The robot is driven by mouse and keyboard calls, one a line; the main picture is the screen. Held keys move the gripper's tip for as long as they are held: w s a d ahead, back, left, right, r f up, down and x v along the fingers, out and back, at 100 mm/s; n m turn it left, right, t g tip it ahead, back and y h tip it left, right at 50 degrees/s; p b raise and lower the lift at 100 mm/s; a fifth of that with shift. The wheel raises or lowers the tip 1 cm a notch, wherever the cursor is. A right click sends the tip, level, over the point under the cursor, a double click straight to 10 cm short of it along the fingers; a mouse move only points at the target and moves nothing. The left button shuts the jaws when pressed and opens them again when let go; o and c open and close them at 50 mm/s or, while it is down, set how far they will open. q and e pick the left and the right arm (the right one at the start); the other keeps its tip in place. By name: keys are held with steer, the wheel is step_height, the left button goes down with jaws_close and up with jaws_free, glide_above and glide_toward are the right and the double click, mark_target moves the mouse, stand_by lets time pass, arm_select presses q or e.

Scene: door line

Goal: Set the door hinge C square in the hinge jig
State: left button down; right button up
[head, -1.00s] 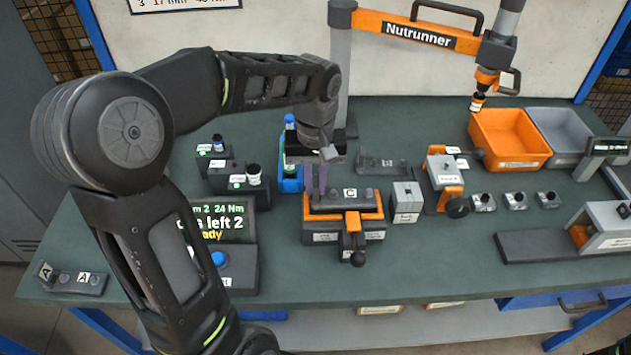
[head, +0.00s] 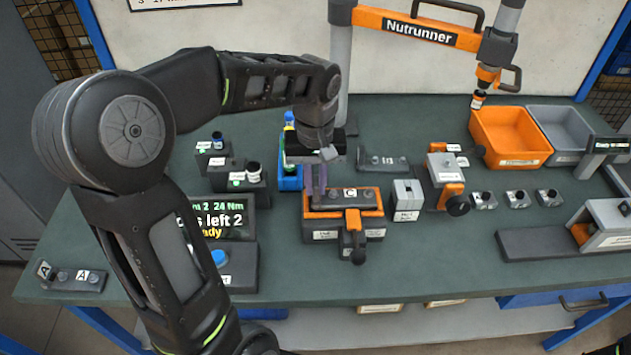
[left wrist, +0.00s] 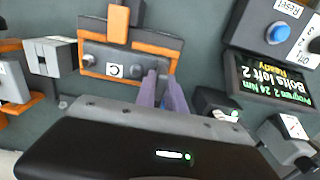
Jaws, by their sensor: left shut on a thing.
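The dark grey door hinge C (head: 340,198), with a white C label, lies in the orange-edged hinge jig (head: 322,224) on the bench. Orange rim shows around much of it. My left gripper (head: 316,188) points down and is shut on the hinge's left end. In the left wrist view the hinge (left wrist: 108,63) lies within the orange frame (left wrist: 168,45), roughly in line with it, and the gripper fingers (left wrist: 164,92) meet its right end. The fingers partly hide that end, so I cannot tell whether it sits fully flat. My right gripper is out of view.
A clamp handle (head: 357,247) stands at the jig's front. A grey block (head: 407,198) is close on its right, and a status screen (head: 222,220) on its left. A blue bin (head: 290,178) stands behind. Hinge A (head: 78,279) lies at the front left.

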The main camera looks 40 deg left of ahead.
arm_select(q)
steer(key=shift+f, duration=0.35)
stand_by(0.3)
steer(key=c, duration=1.3)
jaws_free()
steer(key=shift+c, duration=0.2)
steer(key=shift+r+p, duration=2.55)
steer(key=shift+r, duration=1)
